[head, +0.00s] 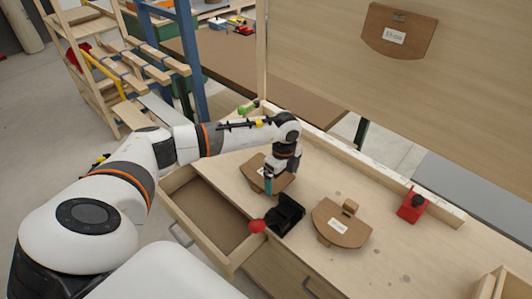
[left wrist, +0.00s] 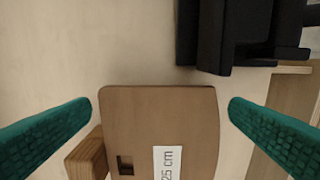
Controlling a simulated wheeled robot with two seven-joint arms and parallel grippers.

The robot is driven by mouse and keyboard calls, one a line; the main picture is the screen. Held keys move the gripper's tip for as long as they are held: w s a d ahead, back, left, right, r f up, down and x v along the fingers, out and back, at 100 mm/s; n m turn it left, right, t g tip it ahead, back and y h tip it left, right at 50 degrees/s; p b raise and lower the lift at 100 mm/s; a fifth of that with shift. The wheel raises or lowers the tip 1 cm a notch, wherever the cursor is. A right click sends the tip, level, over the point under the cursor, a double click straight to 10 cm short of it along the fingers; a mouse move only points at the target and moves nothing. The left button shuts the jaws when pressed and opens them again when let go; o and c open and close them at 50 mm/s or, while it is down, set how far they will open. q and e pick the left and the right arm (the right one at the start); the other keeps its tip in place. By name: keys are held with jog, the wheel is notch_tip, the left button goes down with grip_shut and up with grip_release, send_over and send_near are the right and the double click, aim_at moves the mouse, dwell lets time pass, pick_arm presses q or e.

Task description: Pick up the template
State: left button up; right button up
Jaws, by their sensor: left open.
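A brown template (head: 252,168) lies on the workbench under my left gripper (head: 270,186). In the left wrist view this template (left wrist: 140,125) has rounded corners, a small square slot and a white label reading "25 cm". My left gripper also shows in the left wrist view (left wrist: 162,105), with teal fingers open on either side of the template and a gap at each side. A wooden block (left wrist: 86,154) adjoins the template's left side there. Another brown template (head: 340,222) with a label and wooden knob lies to the right. A third template (head: 400,30) hangs on the upright panel. My right gripper is out of view.
A black object (head: 287,214) stands close to the template, also seen in the left wrist view (left wrist: 225,40). A drawer (head: 207,212) stands open in front. A red block (head: 411,206) sits farther right on the bench.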

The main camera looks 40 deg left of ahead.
pick_arm(q)
jog(key=shift+f, duration=0.55)
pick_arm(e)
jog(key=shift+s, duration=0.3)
pick_arm(q)
jog(key=c, duration=0.7)
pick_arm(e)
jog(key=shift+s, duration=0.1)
pick_arm(q)
jog(key=shift+o, duration=0.2)
notch_tip(320, 180, up, 10)
jog(key=b, duration=0.2)
jog(key=shift+b, duration=0.3)
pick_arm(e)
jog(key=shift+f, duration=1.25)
